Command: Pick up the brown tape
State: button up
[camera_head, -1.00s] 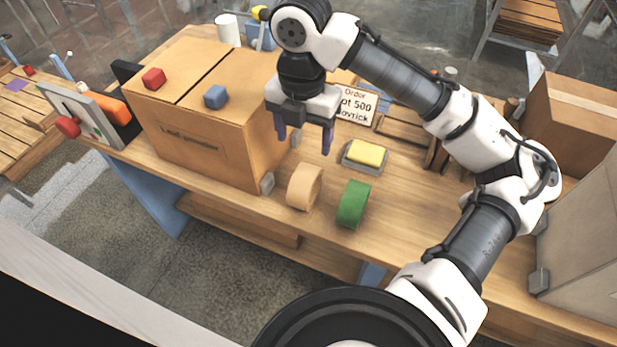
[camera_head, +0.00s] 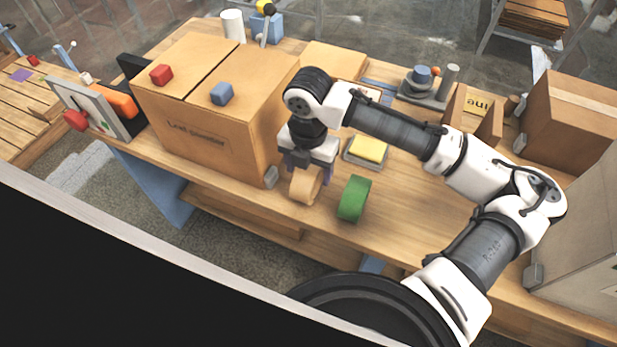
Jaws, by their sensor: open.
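The brown tape (camera_head: 304,188) is a tan roll standing on its edge on the wooden table, near the front edge, right of the large cardboard box. My gripper (camera_head: 308,172) is open and points down right over the tape, with its fingers around or just behind the tape's upper part. The gripper body hides the top of the roll, and I cannot tell whether the fingers touch it. A green tape roll (camera_head: 354,199) stands on edge just to the right of the brown one.
The large cardboard box (camera_head: 205,125) stands close on the left, with a red cube (camera_head: 161,75) and a blue cube (camera_head: 222,93) on top. A yellow sponge-like block (camera_head: 369,149) lies in a grey tray behind the green tape. Bare table (camera_head: 425,215) lies to the right.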

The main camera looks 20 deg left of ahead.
jog(key=shift+c, duration=0.5)
jog(key=c, duration=1.1)
jog(key=shift+o, duration=0.2)
jog(key=shift+r, duration=0.15)
notch_tip(320, 180, up, 20)
jog(key=b, duration=0.2)
jog(key=o, duration=0.4)
jog(key=shift+c, duration=1.1)
jog(key=shift+s, duration=0.1)
